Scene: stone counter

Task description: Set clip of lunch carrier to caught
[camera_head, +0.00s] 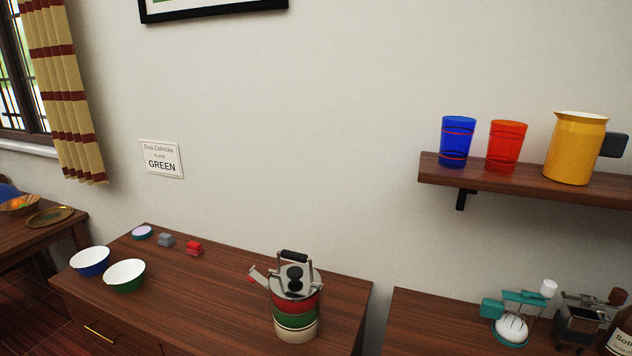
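The lunch carrier (296,310) stands upright on the wooden cabinet top, near its right end. Its stacked tiers are red, green and cream, under a metal lid with a black knob and a metal frame with a black handle (294,257). Any clip on the far side is hidden. My gripper is not in view.
Two bowls, blue-sided (90,262) and green-sided (125,277), sit at the cabinet's left. A shelf (520,188) holds cups and a yellow jug (575,148). The cabinet top around the carrier is clear.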

